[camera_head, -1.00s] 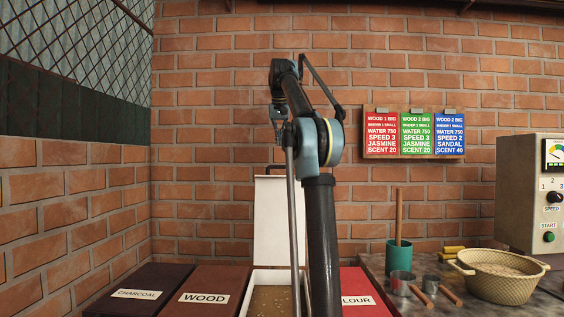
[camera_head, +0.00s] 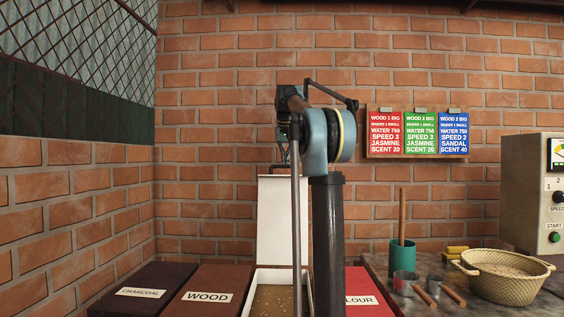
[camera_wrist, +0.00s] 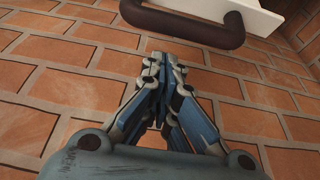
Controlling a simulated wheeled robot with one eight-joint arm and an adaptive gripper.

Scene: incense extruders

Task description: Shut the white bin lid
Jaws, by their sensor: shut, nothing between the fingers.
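The white bin lid (camera_head: 280,220) stands open and upright at the back of the white bin (camera_head: 253,294), against the brick wall. The bin holds brown, grainy stuff. My gripper (camera_head: 284,162) is just above the lid's top edge in the head view, small and partly hidden by my arm. In the wrist view my gripper (camera_wrist: 163,62) is shut and empty. There the lid (camera_wrist: 255,14) shows at the top, with its dark curved handle (camera_wrist: 185,27) a little beyond the fingertips. The fingers appear apart from the handle.
Dark charcoal (camera_head: 142,290) and brown wood (camera_head: 207,292) bins stand left of the white bin, a red bin (camera_head: 368,290) right of it. The counter at right holds a green cup (camera_head: 402,258), metal scoops, a basket (camera_head: 503,280) and a control box (camera_head: 530,200).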

